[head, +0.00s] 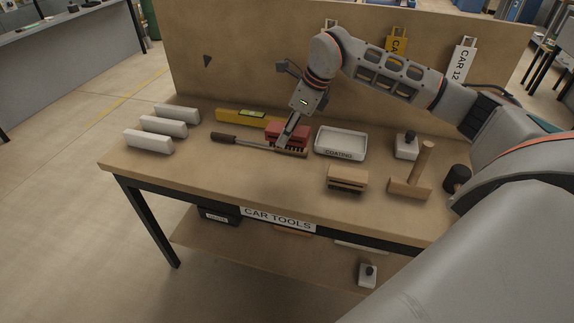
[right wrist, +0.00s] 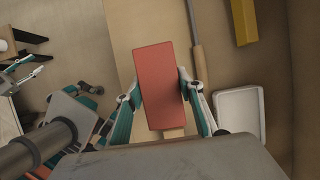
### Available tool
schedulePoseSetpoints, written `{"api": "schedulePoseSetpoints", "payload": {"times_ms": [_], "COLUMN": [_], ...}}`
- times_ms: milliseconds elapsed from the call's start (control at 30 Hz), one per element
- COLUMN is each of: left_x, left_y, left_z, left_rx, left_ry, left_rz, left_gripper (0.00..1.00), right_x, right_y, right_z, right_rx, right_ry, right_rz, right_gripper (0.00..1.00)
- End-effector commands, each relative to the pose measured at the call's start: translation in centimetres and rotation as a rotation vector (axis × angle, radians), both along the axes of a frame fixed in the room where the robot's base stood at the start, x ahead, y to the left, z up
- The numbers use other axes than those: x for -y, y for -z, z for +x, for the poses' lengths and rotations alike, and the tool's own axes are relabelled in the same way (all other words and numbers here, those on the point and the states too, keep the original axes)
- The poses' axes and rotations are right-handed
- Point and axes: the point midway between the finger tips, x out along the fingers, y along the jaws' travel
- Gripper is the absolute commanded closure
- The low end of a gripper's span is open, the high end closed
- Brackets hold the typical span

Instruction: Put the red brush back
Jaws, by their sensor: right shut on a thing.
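The red brush (head: 288,130) is a red block over the workbench. In the right wrist view the red brush (right wrist: 160,85) lies between my right gripper's fingers (right wrist: 158,88), which touch its long sides. My right gripper (head: 289,132) is shut on it, pointing down. It looks large against the tray in the wrist view, so it appears held above the bench; the gap under it is not clear. Teal-and-white fingers at the left of the wrist view seem to be my left gripper (right wrist: 22,70); their opening is unclear. The head view does not show it.
A long handled tool (head: 245,141) and a yellow level (head: 238,116) lie close to the brush. A white tray labelled COATING (head: 341,155) is just right. A wooden brush (head: 347,179) and a T-shaped wooden tool (head: 412,176) are further right. White blocks (head: 148,141) stand left. The front-left bench is clear.

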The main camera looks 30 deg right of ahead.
Motion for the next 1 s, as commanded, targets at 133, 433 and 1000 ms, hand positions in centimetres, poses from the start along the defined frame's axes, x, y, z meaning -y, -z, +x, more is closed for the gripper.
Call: {"api": "schedulePoseSetpoints", "payload": {"times_ms": [133, 433, 1000], "left_x": [0.0, 0.0, 0.0], "left_y": [0.1, 0.2, 0.2], "left_z": [0.0, 0.0, 0.0], "left_rx": [-0.001, -0.002, -0.003], "left_ry": [0.0, 0.0, 0.0], "left_rz": [0.0, 0.001, 0.001], "left_gripper": [0.6, 0.6, 0.6], "right_x": [0.0, 0.0, 0.0], "right_y": [3.8, 7.4, 11.6], "right_z": [-0.1, 0.0, 0.0], "right_rx": [-0.004, -0.001, 0.001], "right_ry": [0.001, 0.0, -0.001], "right_rz": [0.001, 0.001, 0.0], "right_gripper": [0.8, 0.8, 0.8]}}
